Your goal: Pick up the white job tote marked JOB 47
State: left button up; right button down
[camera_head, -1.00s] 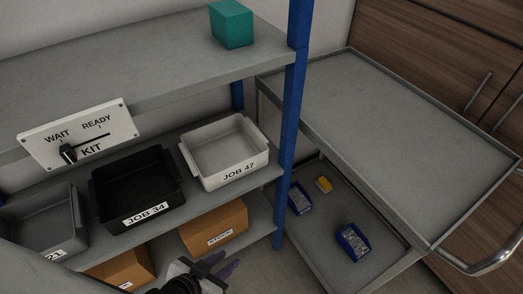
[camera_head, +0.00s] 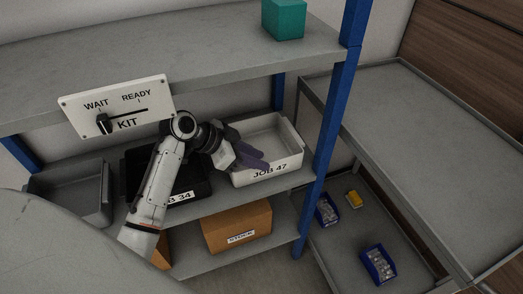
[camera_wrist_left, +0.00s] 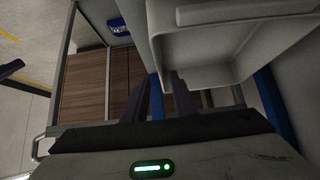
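The white job tote marked JOB 47 (camera_head: 283,167) stands on the middle shelf, near the blue post, its label facing front. My left gripper (camera_head: 262,160) has purple fingers and reaches in from the left, in front of the tote's left part, hiding some of its left side. In the left wrist view the tote (camera_wrist_left: 205,63) fills the upper right, and the dark fingers (camera_wrist_left: 156,95) show a gap between them with nothing held. Whether they touch the tote cannot be told. My right gripper does not show clearly.
A black JOB 34 tote (camera_head: 195,187) stands beside it, partly behind my left arm. A grey tote (camera_head: 78,192) is further left. A KIT slider sign (camera_head: 118,106) hangs above. An orange STOCK box (camera_head: 236,225) sits below. The cart top (camera_head: 430,130) at right is clear.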

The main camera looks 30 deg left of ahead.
pick_arm(q)
jog(key=x, duration=0.9)
jog(key=shift+w+d+f, duration=0.15)
jog(key=shift+f, duration=0.1)
jog(key=shift+r, duration=0.1)
grip_shut()
